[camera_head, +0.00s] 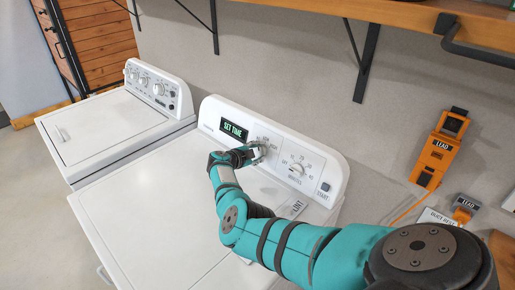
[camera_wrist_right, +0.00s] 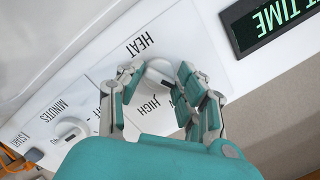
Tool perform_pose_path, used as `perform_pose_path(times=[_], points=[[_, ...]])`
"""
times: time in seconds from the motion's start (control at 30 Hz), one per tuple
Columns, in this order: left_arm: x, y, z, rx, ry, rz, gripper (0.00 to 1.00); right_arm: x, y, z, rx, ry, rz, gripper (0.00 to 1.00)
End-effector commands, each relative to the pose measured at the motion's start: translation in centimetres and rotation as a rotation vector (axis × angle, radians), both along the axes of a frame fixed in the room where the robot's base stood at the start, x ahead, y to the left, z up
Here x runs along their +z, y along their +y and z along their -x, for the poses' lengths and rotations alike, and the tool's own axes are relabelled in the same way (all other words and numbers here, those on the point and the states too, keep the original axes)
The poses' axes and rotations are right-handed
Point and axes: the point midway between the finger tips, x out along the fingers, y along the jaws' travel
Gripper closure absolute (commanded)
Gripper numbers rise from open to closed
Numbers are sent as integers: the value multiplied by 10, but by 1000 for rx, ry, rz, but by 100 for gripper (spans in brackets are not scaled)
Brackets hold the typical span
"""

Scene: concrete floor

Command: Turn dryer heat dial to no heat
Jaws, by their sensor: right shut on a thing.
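The dryer's heat dial (camera_head: 260,152) is a round knob on the white control panel, right of the green "SET TIME" display (camera_head: 234,131). In the right wrist view the pale dial (camera_wrist_right: 157,78) sits beside the printed words HEAT and HIGH, which appear upside down. My right gripper (camera_head: 254,154) is at the panel with its fingers on both sides of the dial, shut on it; the fingers (camera_wrist_right: 160,76) cover part of it. Its pointer is hidden, so I cannot tell its setting. My left gripper is not in view.
A minutes dial (camera_head: 297,168) and a start button (camera_head: 325,187) sit right of the heat dial. A white washer (camera_head: 110,123) stands at the left. A wooden shelf (camera_head: 400,14) with black brackets is above. Orange devices (camera_head: 437,153) hang on the wall at right.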

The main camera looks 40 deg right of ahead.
Motion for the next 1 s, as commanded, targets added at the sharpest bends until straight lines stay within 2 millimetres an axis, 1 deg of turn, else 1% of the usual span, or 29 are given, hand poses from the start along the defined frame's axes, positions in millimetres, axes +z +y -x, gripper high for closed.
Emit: perform_pose_path(times=[0.03,0.2,0.4,0.63,1.0], points=[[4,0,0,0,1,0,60,1,0,0,11,36,0,96],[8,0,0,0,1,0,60,0,1,0,48,148,10,96],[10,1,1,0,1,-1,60,0,0,0,77,236,19,96],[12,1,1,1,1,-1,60,-1,1,0,92,284,22,96],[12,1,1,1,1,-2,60,-1,0,0,95,293,23,96]])
